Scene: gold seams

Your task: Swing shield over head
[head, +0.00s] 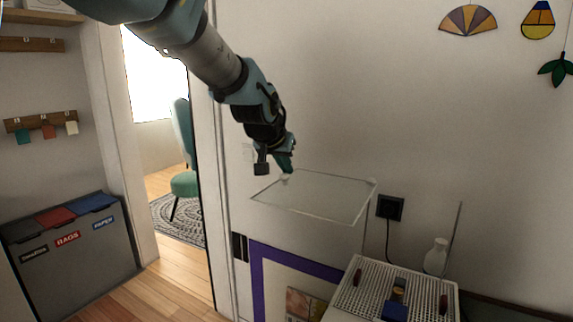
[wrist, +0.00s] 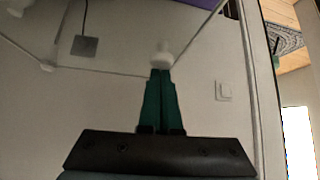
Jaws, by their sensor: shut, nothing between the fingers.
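The shield (head: 318,197) is a clear, thin-edged panel, tilted, above the left of the white perforated bench in the head view. A small white knob (head: 286,177) sits at its far left edge; the knob also shows in the wrist view (wrist: 162,55). My gripper (head: 285,168) is at the knob, with its green fingers (wrist: 161,75) shut together and nothing held. The fingertips end right at the knob in the wrist view; I cannot tell whether they touch it. A small dark and blue upright device (head: 397,300), possibly the head, stands on the bench, uncovered by the shield.
The perforated bench top (head: 362,285) has brown handles at its sides. A white bottle (head: 436,257) and a black wall socket (head: 390,207) with a cord are behind it. Sorting bins (head: 75,245) stand left, beside an open doorway. A purple-framed panel (head: 258,285) is below the shield.

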